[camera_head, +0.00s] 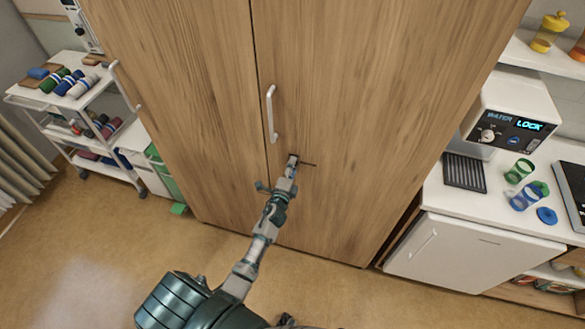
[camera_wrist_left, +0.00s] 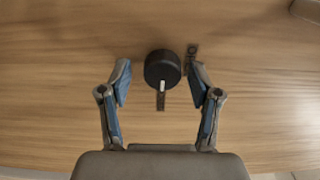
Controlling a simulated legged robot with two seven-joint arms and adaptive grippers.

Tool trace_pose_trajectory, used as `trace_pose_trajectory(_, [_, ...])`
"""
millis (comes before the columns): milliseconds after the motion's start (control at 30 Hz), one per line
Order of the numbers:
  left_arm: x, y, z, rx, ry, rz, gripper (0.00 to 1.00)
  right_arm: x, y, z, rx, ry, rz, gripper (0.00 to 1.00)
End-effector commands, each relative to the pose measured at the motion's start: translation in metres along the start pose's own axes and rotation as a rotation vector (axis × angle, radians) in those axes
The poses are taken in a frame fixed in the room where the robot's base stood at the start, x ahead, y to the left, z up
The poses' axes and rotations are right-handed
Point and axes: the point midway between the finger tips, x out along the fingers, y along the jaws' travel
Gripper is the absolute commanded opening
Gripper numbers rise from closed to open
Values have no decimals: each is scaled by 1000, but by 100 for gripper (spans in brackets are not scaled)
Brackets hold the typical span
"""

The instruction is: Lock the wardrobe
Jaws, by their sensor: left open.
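My left gripper (camera_head: 290,170) is at the right door, below and right of that door's handle. In the left wrist view, a round black knob (camera_wrist_left: 162,66) with a pale mark sits between the open fingers of my left gripper (camera_wrist_left: 160,83), with gaps on both sides. A dark strip shows just below the knob. In the head view, my gripper mostly hides the knob. My right gripper is out of view.
A white trolley (camera_head: 62,104) with rolled items stands left of the wardrobe. At the right, a counter (camera_head: 450,207) holds a water dispenser (camera_head: 508,125), cups and a dark drip grid (camera_head: 464,173). The floor (camera_head: 90,250) before the wardrobe is clear at the left.

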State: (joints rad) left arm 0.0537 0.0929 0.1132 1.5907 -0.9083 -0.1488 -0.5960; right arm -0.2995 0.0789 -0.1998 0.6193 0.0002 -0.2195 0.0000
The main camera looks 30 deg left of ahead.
Motion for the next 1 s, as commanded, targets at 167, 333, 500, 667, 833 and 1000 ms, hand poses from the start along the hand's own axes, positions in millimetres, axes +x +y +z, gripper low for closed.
trace_pose_trajectory(167, [-22,2,0,0,0,3,63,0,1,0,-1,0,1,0])
trace_pose_trajectory(333, [-60,3,0,0,1,4,63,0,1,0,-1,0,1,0])
trace_pose_trajectory(500, [-94,3,0,-1,-1,6,63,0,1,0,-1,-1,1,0])
trace_pose_trajectory(667, [-113,3,-1,-1,1,5,63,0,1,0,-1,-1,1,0])
trace_pose_trajectory(833, [-118,3,0,1,0,4,63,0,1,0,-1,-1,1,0])
trace_pose_trajectory(1000, [-118,3,-1,1,1,4,63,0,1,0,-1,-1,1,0])
